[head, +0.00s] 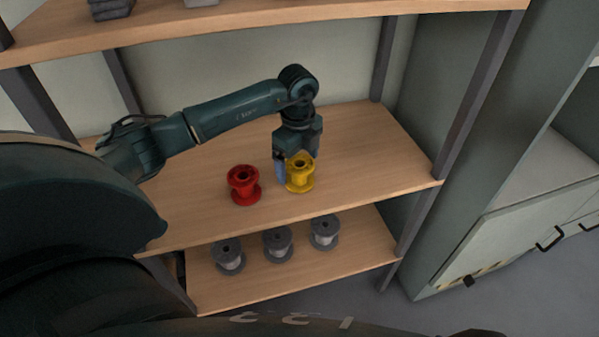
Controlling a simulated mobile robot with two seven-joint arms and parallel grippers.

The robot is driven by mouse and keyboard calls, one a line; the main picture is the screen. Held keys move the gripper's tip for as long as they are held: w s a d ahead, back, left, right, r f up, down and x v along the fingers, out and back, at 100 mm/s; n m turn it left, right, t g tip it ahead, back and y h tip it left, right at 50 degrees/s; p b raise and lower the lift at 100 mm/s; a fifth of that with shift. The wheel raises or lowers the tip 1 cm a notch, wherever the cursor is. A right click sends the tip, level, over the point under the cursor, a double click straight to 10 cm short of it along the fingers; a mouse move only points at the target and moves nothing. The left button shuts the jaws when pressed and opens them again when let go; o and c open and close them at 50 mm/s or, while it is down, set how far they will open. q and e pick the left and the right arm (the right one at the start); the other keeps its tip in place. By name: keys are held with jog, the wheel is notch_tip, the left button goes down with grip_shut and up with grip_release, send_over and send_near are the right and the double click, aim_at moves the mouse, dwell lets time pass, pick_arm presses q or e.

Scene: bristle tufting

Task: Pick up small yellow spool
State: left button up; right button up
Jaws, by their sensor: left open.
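The small yellow spool (300,177) stands upright on the middle wooden shelf (375,150), near its front edge. My left gripper (296,172) points down over the spool from behind and above. One finger shows at the spool's left side; the other is mostly hidden, so I cannot tell if either touches it. The jaws are open. The spool's upper back is partly covered by the gripper. My right gripper is not in view.
A red spool (243,185) stands just left of the yellow one. Several grey spools, one of them in the middle (278,243), stand on the lower shelf. An upper shelf (270,15) hangs above my arm. Dark posts (478,95) frame the rack. The middle shelf's right side is clear.

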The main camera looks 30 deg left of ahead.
aim_at(300, 179)
pick_arm(q)
jog(key=shift+w+f, duration=0.1)
jog(key=shift+f, duration=1.9)
jog(key=shift+c, duration=0.4)
jog(key=c, duration=1)
